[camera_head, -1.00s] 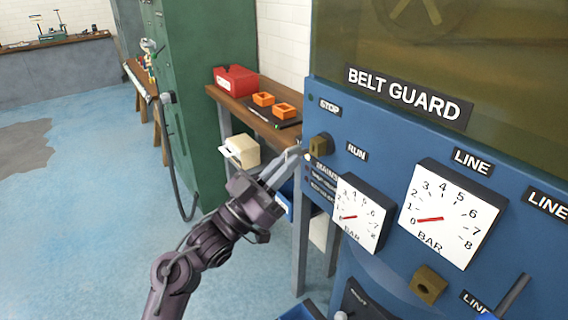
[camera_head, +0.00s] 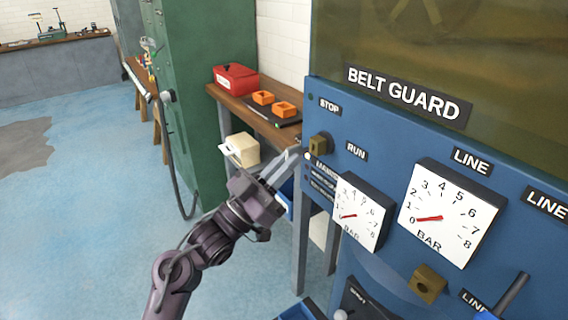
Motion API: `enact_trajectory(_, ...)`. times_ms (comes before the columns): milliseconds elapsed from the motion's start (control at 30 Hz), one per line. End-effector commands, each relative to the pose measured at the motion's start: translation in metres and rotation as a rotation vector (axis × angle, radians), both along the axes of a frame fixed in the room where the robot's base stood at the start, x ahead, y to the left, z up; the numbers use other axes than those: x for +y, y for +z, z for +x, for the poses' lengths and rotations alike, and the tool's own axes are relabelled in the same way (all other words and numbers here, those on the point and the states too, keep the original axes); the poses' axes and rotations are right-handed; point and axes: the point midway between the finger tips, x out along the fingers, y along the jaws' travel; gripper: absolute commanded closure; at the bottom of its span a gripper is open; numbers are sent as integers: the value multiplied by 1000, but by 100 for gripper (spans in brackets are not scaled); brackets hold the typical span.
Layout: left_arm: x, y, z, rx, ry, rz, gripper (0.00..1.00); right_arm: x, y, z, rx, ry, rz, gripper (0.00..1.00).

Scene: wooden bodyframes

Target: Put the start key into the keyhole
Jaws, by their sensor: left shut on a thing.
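My left gripper (camera_head: 290,160) reaches up from the lower left to the left edge of the blue machine panel (camera_head: 395,135). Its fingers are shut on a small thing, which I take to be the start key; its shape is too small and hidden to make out. The fingertips are just left of and below a brass block (camera_head: 319,145) under the STOP label, seemingly apart from it. A second brass block (camera_head: 428,283) sits lower on the panel, below the gauges. I cannot tell which block has the keyhole. My right gripper is not in view.
Two white gauges (camera_head: 362,213) (camera_head: 449,214) stick out from the panel right of the gripper. A wooden bench (camera_head: 240,110) behind holds a red box (camera_head: 236,79) and orange trays (camera_head: 263,98). A green cabinet (camera_head: 210,60) stands further left. The blue floor at left is clear.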

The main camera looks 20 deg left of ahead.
Motion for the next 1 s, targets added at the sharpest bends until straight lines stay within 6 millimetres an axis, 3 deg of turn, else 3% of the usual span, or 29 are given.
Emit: enact_trajectory(1000,-16,1,20,-1,0,-1,100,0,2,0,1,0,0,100)
